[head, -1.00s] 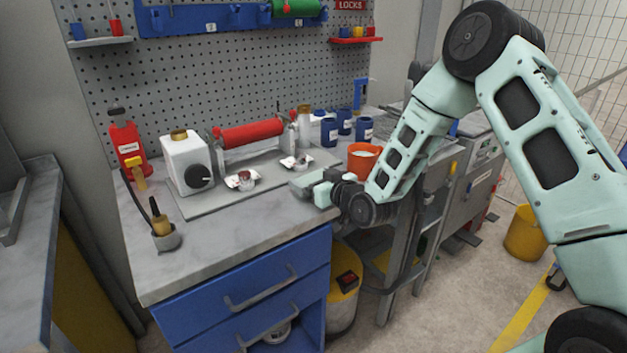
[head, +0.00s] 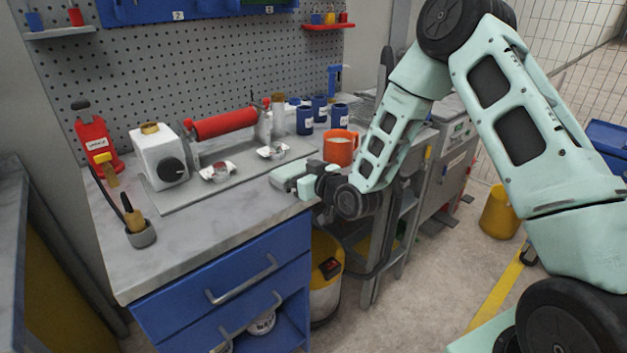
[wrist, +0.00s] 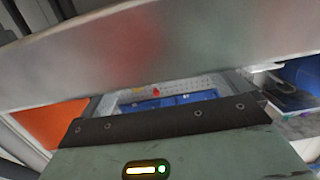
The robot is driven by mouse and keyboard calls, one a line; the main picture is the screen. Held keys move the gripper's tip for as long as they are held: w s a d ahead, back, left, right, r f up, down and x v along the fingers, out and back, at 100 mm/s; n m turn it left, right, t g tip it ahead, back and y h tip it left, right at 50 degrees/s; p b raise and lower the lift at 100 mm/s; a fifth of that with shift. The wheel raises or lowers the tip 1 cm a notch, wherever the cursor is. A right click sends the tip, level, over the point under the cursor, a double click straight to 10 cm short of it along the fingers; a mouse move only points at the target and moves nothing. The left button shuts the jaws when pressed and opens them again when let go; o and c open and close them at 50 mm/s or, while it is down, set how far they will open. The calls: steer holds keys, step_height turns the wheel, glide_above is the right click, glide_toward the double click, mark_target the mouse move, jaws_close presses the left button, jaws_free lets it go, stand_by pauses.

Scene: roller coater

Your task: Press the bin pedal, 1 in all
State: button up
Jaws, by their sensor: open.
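A yellow bucket-like bin (head: 500,212) stands on the floor at the back right in the head view. I cannot make out a pedal on it. A yellow canister (head: 326,290) with a dark panel and a red mark stands under the workbench. I cannot tell if it is the bin, and its lower part shows no clear pedal. My gripper (head: 290,178) is over the bench's right edge, high above the floor and apart from both containers. It is open, with nothing seen in it. In the wrist view a blurred grey surface fills the upper part.
The workbench (head: 200,238) has blue drawers and holds a red roller (head: 224,123), a white container (head: 158,155), an orange mug (head: 340,148) and several blue jars. A grey cart (head: 448,165) stands to its right.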

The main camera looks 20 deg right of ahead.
steer(key=b+v, duration=0.2)
steer(key=v, duration=0.8)
steer(key=s+a+n+g, duration=0.3)
steer(key=s+a+g, duration=0.45)
steer(key=a, duration=0.35)
steer(key=s+r+g+h, duration=0.2)
steer(key=s+g, duration=0.2)
steer(key=s, duration=0.8)
steer(key=s+a+r+n+g+h, duration=0.1)
steer(key=s+g, duration=0.3)
steer(key=s, duration=0.8)
steer(key=shift+r+h, duration=0.7)
steer(key=shift+r+p, duration=0.15)
steer(key=shift+p, duration=0.15)
steer(key=c, duration=0.6)
step_height(320, 180, up, 3)
steer(key=shift+f+p, duration=0.25)
steer(key=shift+p, duration=1)
steer(key=c, duration=1)
steer(key=shift+r, duration=0.25)
steer(key=c, duration=0.5)
steer(key=shift+f, duration=0.2)
jaws_close()
